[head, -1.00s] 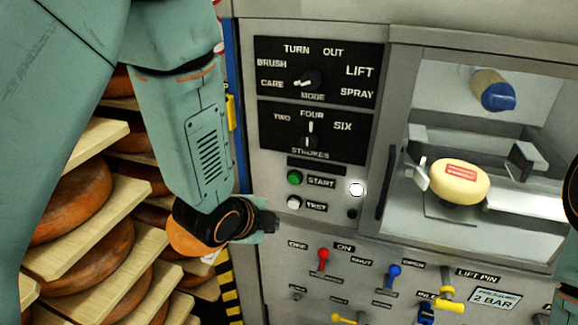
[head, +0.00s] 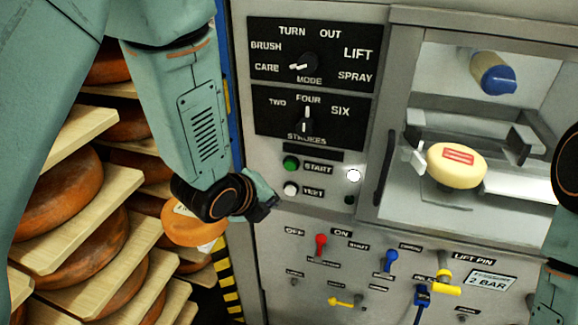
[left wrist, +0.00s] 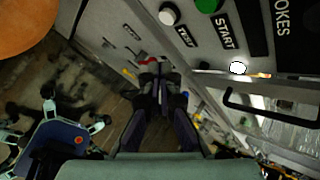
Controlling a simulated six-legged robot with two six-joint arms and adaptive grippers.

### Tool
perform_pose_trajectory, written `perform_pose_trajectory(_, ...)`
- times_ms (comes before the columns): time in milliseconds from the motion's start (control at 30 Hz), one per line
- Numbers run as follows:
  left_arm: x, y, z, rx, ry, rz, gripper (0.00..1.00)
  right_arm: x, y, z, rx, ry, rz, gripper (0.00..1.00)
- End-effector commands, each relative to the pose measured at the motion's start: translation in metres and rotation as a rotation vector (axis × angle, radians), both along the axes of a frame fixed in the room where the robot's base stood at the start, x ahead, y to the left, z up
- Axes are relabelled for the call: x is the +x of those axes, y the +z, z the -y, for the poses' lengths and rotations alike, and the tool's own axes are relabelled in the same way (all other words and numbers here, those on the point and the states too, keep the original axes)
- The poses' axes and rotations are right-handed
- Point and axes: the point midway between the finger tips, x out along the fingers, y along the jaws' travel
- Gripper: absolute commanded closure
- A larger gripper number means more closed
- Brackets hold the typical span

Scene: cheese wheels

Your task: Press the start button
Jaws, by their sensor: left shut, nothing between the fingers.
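The green start button (head: 290,163) sits on the grey machine panel, left of the START label (head: 318,168). It also shows at the top of the left wrist view (left wrist: 208,4). The white test button (head: 291,189) lies just below it. My left gripper (head: 266,209) is in front of the panel, below and left of both buttons and apart from the green one. In the left wrist view its fingers (left wrist: 160,90) are together and empty. My right gripper is not in view; only part of my right arm shows at the right edge.
Shelves of orange cheese wheels (head: 58,188) stand at the left. The mode knob (head: 303,62) and strokes knob (head: 305,120) are above the buttons. Red (head: 320,243), blue (head: 391,260) and yellow (head: 446,284) valves are below. A pale cheese (head: 455,166) sits behind the window.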

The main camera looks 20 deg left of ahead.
Motion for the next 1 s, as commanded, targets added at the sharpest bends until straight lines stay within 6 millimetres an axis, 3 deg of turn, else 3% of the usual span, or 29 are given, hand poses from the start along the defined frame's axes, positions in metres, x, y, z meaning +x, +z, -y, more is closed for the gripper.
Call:
perform_pose_trajectory(167,0.011,0.0,0.0,-0.002,0.0,0.001,1.0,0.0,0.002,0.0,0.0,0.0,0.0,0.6)
perform_pose_trajectory(700,0.075,0.0,0.001,-0.002,0.001,0.001,1.0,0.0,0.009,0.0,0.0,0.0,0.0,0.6)
perform_pose_trajectory(1000,0.089,0.0,0.001,-0.001,0.001,0.0,1.0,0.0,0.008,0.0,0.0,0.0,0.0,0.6)
